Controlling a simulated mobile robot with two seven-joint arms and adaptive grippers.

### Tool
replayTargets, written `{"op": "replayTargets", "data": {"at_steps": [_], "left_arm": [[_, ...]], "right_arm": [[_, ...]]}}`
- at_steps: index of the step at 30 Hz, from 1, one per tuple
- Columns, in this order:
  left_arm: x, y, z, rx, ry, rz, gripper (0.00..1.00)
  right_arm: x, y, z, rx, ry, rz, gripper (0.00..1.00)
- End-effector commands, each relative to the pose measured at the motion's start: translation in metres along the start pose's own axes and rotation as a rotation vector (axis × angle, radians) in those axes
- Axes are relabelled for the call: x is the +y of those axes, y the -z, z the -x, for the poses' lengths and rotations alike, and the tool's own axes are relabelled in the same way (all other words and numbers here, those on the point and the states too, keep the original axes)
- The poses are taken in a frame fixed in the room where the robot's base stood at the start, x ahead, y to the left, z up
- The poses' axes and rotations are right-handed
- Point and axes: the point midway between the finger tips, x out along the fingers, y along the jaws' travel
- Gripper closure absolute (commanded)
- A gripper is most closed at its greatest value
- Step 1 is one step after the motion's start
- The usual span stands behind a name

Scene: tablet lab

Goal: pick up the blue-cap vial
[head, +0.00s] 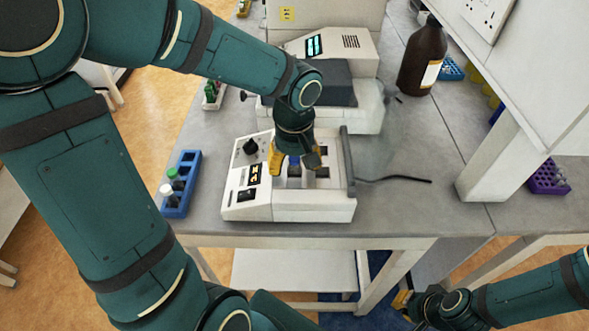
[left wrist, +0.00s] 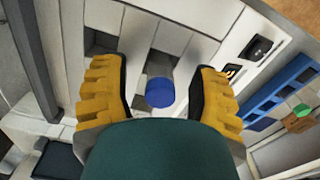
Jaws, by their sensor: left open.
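The blue-cap vial (left wrist: 160,92) stands in a well of the white heating block device (head: 240,207). Its blue cap faces the left wrist camera, and a clear body shows beyond it. In the head view the vial (head: 294,169) is small and partly covered by my gripper. My left gripper (head: 293,166) is over the device, pointing down, with its yellow fingers open. In the left wrist view the fingers (left wrist: 160,72) are on either side of the vial, with gaps between them and the cap.
A blue rack (head: 180,207) with a green-cap and a white-cap vial stands left of the device. Behind the device is a larger white instrument (head: 360,48). A brown bottle (head: 422,55) and a purple rack (head: 547,178) are to the right. Grey bench (head: 420,212) between is mostly clear.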

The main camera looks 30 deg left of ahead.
Motion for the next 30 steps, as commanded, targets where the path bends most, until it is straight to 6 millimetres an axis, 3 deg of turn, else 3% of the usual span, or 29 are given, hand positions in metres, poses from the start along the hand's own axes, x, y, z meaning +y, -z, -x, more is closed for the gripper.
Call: {"op": "replayTargets", "data": {"at_steps": [5, 10, 11, 23, 30], "left_arm": [[0.000, 0.000, 0.001, 0.000, 0.000, 0.000, 0.38], [0.000, 0.000, 0.001, 0.000, 0.000, 0.000, 0.97], [0.000, 0.000, 0.001, 0.001, 0.000, 0.000, 1.00], [0.000, 0.000, 0.003, 0.001, 0.000, 0.000, 1.00], [0.001, 0.001, 0.039, 0.005, -0.003, 0.000, 1.00]], "right_arm": [[0.000, 0.000, 0.000, 0.001, 0.000, 0.000, 1.00], [0.000, 0.000, 0.000, 0.001, 0.000, 0.000, 1.00], [0.000, 0.000, 0.000, 0.001, 0.000, 0.000, 1.00], [0.000, 0.000, 0.001, 0.001, 0.000, 0.000, 1.00], [-0.004, 0.001, 0.011, 0.001, 0.000, -0.001, 1.00]]}}
